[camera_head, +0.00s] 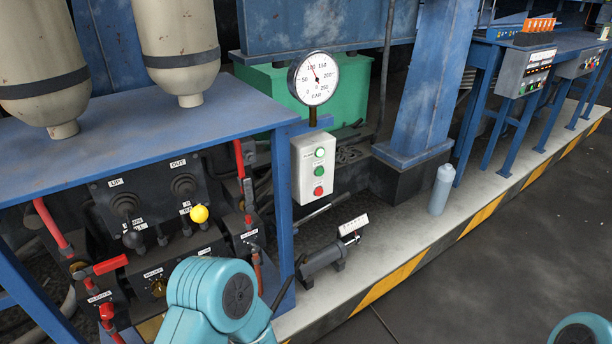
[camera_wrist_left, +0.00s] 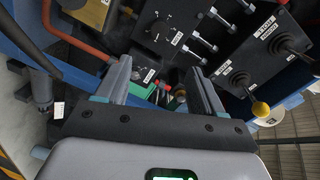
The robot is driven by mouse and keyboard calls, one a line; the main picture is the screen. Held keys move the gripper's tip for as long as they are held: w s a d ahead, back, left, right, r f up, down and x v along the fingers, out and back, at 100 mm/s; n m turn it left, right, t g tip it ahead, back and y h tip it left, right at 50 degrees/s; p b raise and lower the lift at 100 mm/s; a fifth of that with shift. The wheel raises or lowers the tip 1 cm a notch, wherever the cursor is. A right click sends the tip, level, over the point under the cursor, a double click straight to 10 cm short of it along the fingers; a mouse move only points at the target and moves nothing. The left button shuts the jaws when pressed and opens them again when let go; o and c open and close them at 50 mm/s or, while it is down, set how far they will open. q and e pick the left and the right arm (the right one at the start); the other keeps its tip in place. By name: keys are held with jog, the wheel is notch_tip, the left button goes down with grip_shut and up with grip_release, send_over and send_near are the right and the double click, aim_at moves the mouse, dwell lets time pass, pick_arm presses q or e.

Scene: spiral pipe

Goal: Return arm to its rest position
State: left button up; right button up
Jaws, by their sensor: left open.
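My left arm's teal joint (camera_head: 222,292) shows at the bottom of the head view, in front of the lower control panel; its gripper is hidden there. In the left wrist view my left gripper (camera_wrist_left: 165,88) is open, its two grey fingers apart with nothing held between them. The fingers point toward the dark control panel (camera_wrist_left: 160,35) with its knob and several levers. A teal part of my other arm (camera_head: 582,329) shows at the bottom right corner of the head view; its gripper is not visible.
A yellow-knobbed lever (camera_head: 199,214) and a red handle (camera_head: 98,266) stick out near my left arm. A blue frame post (camera_head: 283,205), a button box (camera_head: 314,168) and a pressure gauge (camera_head: 314,78) stand right of it. The dark floor (camera_head: 490,270) at right is clear.

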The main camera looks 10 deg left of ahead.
pick_arm(q)
jog(key=a+f+n+g+h, duration=0.1)
jog(key=a+f+g, duration=0.1)
jog(key=a+f, duration=0.25)
notch_tip(320, 180, down, 6)
jog(key=s+d+n+g+h, duration=0.2)
jog(key=d+h, duration=0.1)
jog(key=h, duration=0.3)
jog(key=s+d+f+n+g+h, duration=0.25)
jog(key=s+d+g+h, duration=0.2)
jog(key=s+d, duration=0.3)
jog(key=s+d+f+n+g+h, duration=0.2)
jog(key=s+d+f+g+h, duration=0.3)
jog(key=s, duration=0.3)
notch_tip(320, 180, up, 26)
jog(key=d+t+p, duration=0.1)
jog(key=p, duration=2.3)
jog(key=shift+f, duration=0.2)
jog(key=shift+w+y, duration=0.1)
jog(key=shift+y, duration=0.15)
